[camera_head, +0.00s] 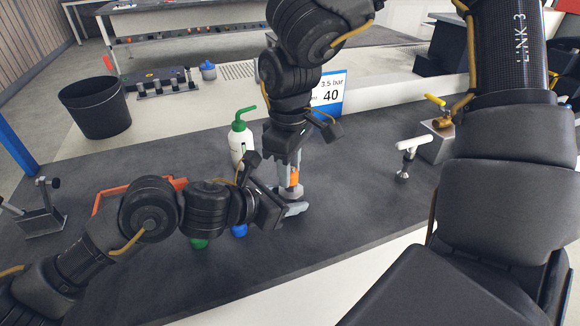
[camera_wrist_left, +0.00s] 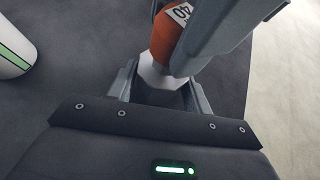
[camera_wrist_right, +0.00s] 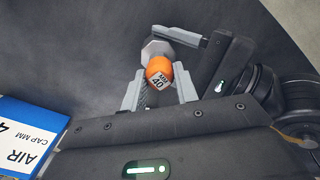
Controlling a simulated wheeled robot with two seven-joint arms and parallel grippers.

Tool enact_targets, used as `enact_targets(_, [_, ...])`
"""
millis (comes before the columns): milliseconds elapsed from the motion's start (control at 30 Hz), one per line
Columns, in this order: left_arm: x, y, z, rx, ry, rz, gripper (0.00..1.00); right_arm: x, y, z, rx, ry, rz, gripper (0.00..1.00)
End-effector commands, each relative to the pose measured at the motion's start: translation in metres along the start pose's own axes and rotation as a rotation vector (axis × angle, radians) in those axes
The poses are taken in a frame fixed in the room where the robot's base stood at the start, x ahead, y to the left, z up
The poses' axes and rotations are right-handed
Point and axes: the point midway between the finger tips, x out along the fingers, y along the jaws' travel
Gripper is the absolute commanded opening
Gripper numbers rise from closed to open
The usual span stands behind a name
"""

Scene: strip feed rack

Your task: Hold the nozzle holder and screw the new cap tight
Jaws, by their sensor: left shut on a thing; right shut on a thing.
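The orange cap (camera_head: 294,178), marked 40, sits on the grey hexagonal nozzle holder (camera_head: 291,192) at the middle of the dark table. The cap also shows in the left wrist view (camera_wrist_left: 163,40) and the right wrist view (camera_wrist_right: 159,72). My right gripper (camera_head: 293,172) comes from above and is shut on the cap. My left gripper (camera_head: 290,200) comes from the left, low at the table, and is shut on the nozzle holder (camera_wrist_left: 157,76). The holder's grey body (camera_wrist_right: 157,48) shows beyond the cap in the right wrist view. The thread between them is hidden.
A white bottle with a green top (camera_head: 242,142) and a 3.5 bar / 40 sign (camera_head: 329,95) stand behind. Green (camera_head: 199,243) and blue (camera_head: 239,230) items lie partly under my left arm. A white-handled tool (camera_head: 411,144) and yellow-handled valve (camera_head: 440,118) stand right. The front right tabletop is clear.

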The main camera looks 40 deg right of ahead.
Motion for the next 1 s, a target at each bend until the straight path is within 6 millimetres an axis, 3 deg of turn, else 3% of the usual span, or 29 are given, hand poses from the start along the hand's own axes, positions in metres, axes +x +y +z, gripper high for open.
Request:
enact_targets(333, [-0.001,-0.001,0.005,0.003,-0.012,-0.003,0.21,0.003,0.002,0.002,0.005,-0.008,0.004,0.0])
enact_targets(367, [-0.001,-0.001,0.005,0.003,-0.012,-0.003,0.21,0.003,0.002,0.002,0.004,-0.008,0.004,0.32])
enact_targets(533, [-0.001,-0.001,0.004,0.002,-0.009,-0.002,0.21,0.002,0.002,0.001,0.002,-0.005,0.003,0.54])
enact_targets(833, [-0.001,0.0,0.002,0.001,-0.005,-0.001,0.21,-0.001,0.001,0.0,0.0,-0.002,0.002,0.55])
enact_targets(1000, [-0.001,0.0,0.002,0.001,-0.005,-0.001,0.21,-0.02,0.001,-0.001,-0.001,0.002,0.003,0.55])
